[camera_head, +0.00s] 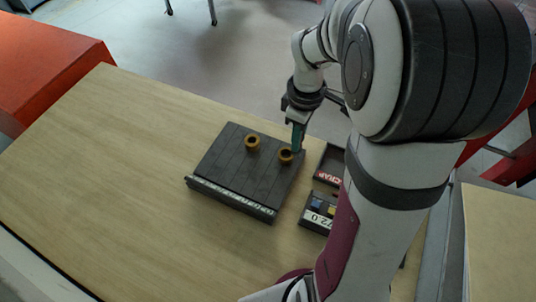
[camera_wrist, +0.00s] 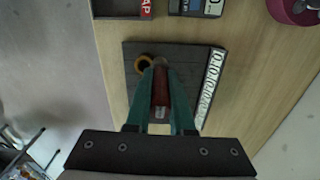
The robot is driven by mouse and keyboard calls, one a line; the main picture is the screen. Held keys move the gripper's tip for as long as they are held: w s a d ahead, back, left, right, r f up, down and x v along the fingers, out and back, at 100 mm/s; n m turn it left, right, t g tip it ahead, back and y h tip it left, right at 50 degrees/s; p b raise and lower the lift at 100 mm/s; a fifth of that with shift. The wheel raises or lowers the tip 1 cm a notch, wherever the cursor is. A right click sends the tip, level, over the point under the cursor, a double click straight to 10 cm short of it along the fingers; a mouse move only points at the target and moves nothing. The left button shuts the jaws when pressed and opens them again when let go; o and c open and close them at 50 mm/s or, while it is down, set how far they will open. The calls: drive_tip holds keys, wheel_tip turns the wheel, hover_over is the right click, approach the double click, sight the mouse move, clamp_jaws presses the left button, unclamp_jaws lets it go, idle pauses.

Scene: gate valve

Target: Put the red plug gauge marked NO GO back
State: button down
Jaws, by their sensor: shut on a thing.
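The red plug gauge (camera_wrist: 160,88) is between the teal fingers of my gripper (camera_wrist: 161,76) in the wrist view. My gripper is shut on it. A pale end with dark marks shows on the gauge, too small to read. In the head view my gripper (camera_head: 297,138) points down at the right back part of a dark grooved block (camera_head: 222,165), close to the right brass ring (camera_head: 285,157). The gauge cannot be made out there. I cannot tell whether the gauge touches the block. The second brass ring (camera_head: 253,142) stands to the left on the block.
A dark tray with a red SCRAP label (camera_head: 327,178) lies right of the block. A dark box with a white number label (camera_head: 317,219) and blue and yellow parts sits in front of it. My arm covers the table's right side. The wooden table (camera_head: 110,170) is clear to the left.

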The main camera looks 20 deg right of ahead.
drive_tip(key=s, duration=0.5)
drive_tip(key=shift+n, duration=0.3)
drive_tip(key=w+a+f, duration=0.2)
drive_tip(key=a+f, duration=0.1)
drive_tip(key=w+a+f, duration=0.1)
drive_tip(key=a+f, duration=0.2)
drive_tip(key=a, duration=0.1)
drive_tip(key=w+a+f, duration=0.2)
drive_tip(key=a+f, duration=0.1)
drive_tip(key=shift+w+a+f, duration=0.25)
drive_tip(key=shift+w+f, duration=0.05)
drive_tip(key=shift+f, duration=0.35)
drive_tip(key=c, duration=0.8)
unclamp_jaws()
drive_tip(key=shift+f, duration=0.15)
